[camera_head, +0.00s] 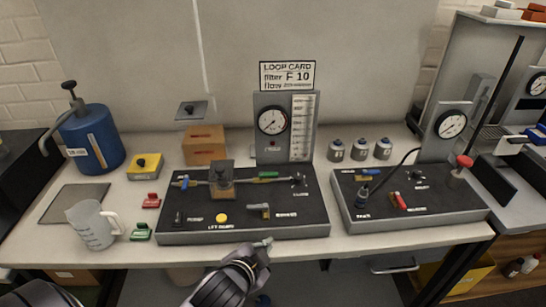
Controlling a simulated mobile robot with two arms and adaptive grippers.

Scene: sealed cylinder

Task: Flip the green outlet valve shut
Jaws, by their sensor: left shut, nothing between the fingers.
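The green outlet valve handle (268,174) sits on the pipe line of the black board (300,225), to the right of the grey cylinder block (221,180). The handle appears to lie roughly along the pipe; its exact angle is too small to tell. A blue valve handle (184,182) is on the same line at the left. My left gripper (264,243) is at the board's front edge, below and in front of the green handle and apart from it. It is shut and empty. My right gripper is not in view.
A gauge panel (271,150) stands behind the board. A second board (430,215) is at the right. A jug (92,225) and small clips are at the left.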

